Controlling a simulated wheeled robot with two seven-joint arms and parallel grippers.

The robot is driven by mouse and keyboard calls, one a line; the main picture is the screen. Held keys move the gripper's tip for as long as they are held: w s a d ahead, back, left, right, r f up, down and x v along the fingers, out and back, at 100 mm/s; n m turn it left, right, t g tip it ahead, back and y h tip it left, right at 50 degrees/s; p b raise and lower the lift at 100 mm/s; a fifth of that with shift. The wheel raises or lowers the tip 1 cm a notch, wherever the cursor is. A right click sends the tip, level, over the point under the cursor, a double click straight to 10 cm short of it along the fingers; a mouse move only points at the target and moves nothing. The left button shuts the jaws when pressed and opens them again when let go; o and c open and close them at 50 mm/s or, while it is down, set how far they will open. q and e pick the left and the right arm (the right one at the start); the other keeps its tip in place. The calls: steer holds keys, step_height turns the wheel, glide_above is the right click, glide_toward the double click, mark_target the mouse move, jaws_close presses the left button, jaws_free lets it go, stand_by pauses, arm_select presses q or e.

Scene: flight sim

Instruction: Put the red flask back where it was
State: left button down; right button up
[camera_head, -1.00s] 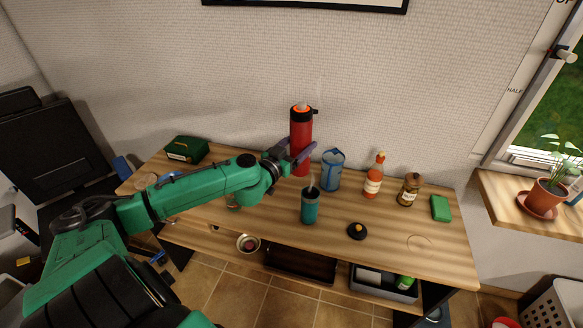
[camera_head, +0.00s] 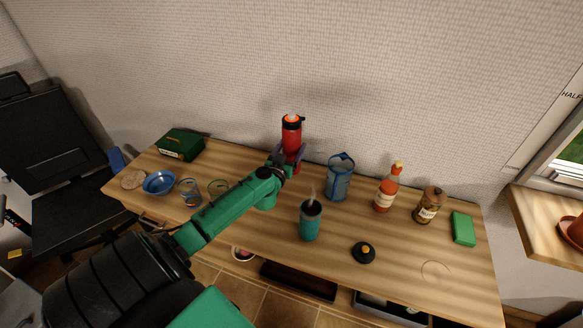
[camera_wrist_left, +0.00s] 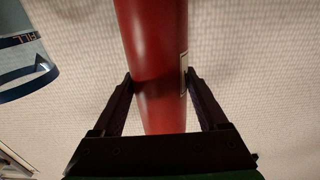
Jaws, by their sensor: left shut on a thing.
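The red flask (camera_head: 291,136) has a black cap with an orange top. It stands upright at the back of the wooden table, near the wall. My left gripper (camera_head: 291,156) is shut on its lower body. In the left wrist view the red flask (camera_wrist_left: 158,60) runs between the two dark fingers of my left gripper (camera_wrist_left: 160,92), with the wall behind. The fingers and arm partly hide the flask's lower end in the head view, so I cannot tell whether it touches the table. My right gripper is not in view.
A blue jug (camera_head: 340,180) stands close right of the flask, and a teal cup (camera_head: 311,222) in front. An orange bottle (camera_head: 387,190), a brown jar (camera_head: 429,206) and a green block (camera_head: 463,229) are farther right. A green box (camera_head: 181,145) and blue bowl (camera_head: 159,182) are left.

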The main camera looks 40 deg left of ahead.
mark_target(291, 159)
arm_select(q)
steer(key=f, duration=0.1)
steer(key=f+b, duration=0.1)
steer(key=f, duration=0.1)
steer(key=shift+w+a+f, duration=0.1)
steer(key=shift+w, duration=0.2)
steer(key=shift+s+f+b, duration=0.15)
steer(key=shift+f+b, duration=0.75)
steer(key=shift+b, duration=0.15)
steer(key=shift+s+f+b, duration=0.15)
steer(key=shift+f+b, duration=0.15)
steer(key=shift+r, duration=0.2)
steer(key=shift+f, duration=0.25)
jaws_free()
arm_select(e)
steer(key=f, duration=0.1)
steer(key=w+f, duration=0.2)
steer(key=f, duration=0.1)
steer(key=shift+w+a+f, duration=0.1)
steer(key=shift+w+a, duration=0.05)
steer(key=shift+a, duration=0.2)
arm_select(q)
steer(key=shift+r, duration=0.1)
